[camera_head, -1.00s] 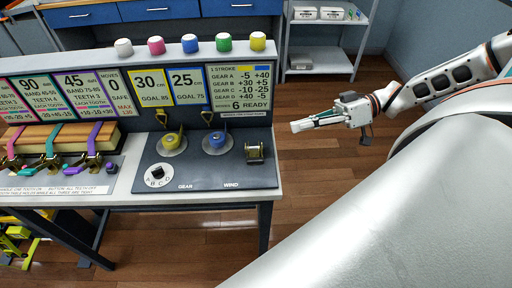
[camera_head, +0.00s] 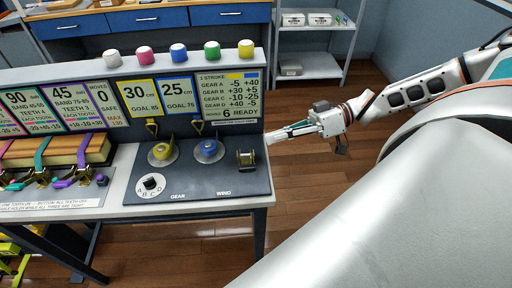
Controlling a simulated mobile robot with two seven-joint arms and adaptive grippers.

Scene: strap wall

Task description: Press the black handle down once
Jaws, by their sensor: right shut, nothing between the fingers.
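A small brass-and-black ratchet piece (camera_head: 246,158) stands at the right end of the dark panel (camera_head: 205,182), beside the WIND label. It seems to carry the black handle, but the handle's exact shape is too small to tell. My right gripper (camera_head: 270,138) is shut and empty. In the picture its fingertips are just right of and above the ratchet piece, at the bench's right edge, and appear apart from it. My left gripper is not in view.
A yellow spool (camera_head: 162,151) and a blue spool (camera_head: 208,149) sit left of the ratchet piece. A lettered gear dial (camera_head: 150,184) is at the panel's front left. The sign board (camera_head: 232,94) stands behind. Floor right of the bench is clear.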

